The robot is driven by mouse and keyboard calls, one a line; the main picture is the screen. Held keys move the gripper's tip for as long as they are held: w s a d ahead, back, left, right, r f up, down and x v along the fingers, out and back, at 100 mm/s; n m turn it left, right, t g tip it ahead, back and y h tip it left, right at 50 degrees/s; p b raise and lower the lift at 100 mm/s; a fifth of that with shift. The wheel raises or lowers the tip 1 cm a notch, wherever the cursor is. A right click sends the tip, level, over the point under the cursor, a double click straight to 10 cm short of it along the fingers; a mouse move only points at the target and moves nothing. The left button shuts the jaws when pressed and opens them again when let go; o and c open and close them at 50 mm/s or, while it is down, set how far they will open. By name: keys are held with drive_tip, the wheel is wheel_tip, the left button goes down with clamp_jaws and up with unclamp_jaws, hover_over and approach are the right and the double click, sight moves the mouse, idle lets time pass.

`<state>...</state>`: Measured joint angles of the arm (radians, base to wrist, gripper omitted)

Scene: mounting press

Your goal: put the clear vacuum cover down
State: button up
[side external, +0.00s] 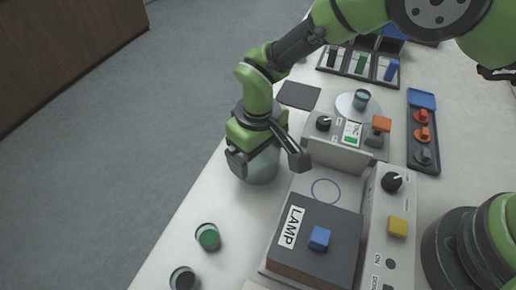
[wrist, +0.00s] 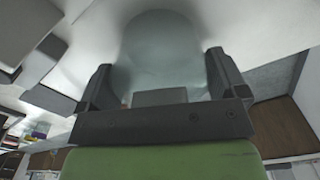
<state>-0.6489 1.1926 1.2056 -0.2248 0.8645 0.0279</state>
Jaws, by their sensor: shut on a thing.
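The clear vacuum cover (side external: 263,168) is a pale, see-through dome below my gripper (side external: 250,160) in the side external view. It is at the left part of the white table, left of the grey upright plate. In the wrist view the cover (wrist: 160,45) fills the space between the two dark fingers of my gripper (wrist: 160,85). My gripper is shut on the cover. The cover's lower rim looks close to the table top, but I cannot tell whether it touches.
A dark LAMP box (side external: 315,245) with a blue knob stands at the front. Cups with green (side external: 208,237) and dark (side external: 183,278) contents stand near the left edge. A flat dark pad (side external: 298,95) lies behind my gripper. A small cup (side external: 361,98) stands on a white disc.

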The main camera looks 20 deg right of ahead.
drive_tip(key=shift+f, duration=0.15)
drive_tip(key=o, duration=0.6)
wheel_tip(320, 180, up, 12)
drive_tip(key=shift+r, duration=0.2)
drive_tip(key=s+d+r+m+t+y, duration=0.2)
drive_tip(key=s+d+r+m+t, duration=0.15)
drive_tip(key=d+r, duration=1.05)
drive_tip(key=s+d+r+m+t, duration=0.1)
drive_tip(key=s+d, duration=0.1)
drive_tip(key=s, duration=0.2)
drive_tip(key=s+d+m+t, duration=0.1)
drive_tip(key=s+d+m, duration=0.1)
drive_tip(key=s, duration=0.3)
drive_tip(key=s+d+r+m+t, duration=0.1)
drive_tip(key=s+d+m, duration=0.1)
drive_tip(key=s, duration=0.3)
drive_tip(key=shift+s+d+r+t, duration=0.1)
drive_tip(key=shift+d+r+t, duration=0.1)
drive_tip(key=shift+d, duration=0.25)
drive_tip(key=shift+s+d+r+t, duration=0.1)
drive_tip(key=shift+d+t, duration=0.05)
drive_tip(key=shift+d, duration=0.25)
